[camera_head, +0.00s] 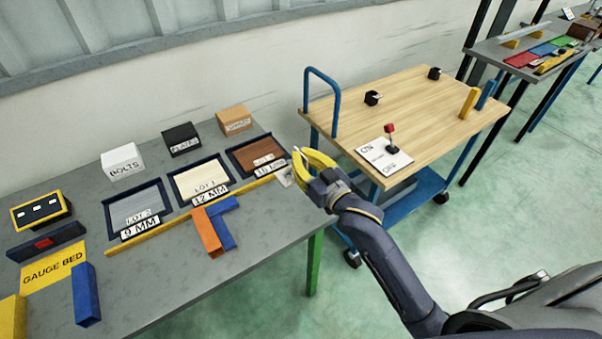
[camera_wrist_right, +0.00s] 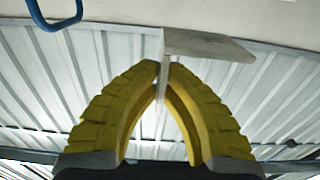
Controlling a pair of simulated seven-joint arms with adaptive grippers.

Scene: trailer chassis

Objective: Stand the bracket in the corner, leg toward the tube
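My right gripper (camera_head: 298,166) is at the right end of the grey table, with yellow fingers closed together. In the right wrist view the fingertips (camera_wrist_right: 163,72) pinch the thin upright leg of a pale grey L-shaped bracket (camera_wrist_right: 205,46). Its other leg extends to the right at the top. In the head view, part of the bracket (camera_head: 284,177) shows beside the fingers. An orange bar (camera_head: 207,232), possibly the tube, lies against a blue angled piece (camera_head: 226,222), which forms a corner on the table. My left gripper is not in view.
A yellow strip (camera_head: 150,240) runs along the front of the labelled trays (camera_head: 137,210). A wooden-topped cart (camera_head: 400,110) with a switch card stands right. The table's front middle is clear.

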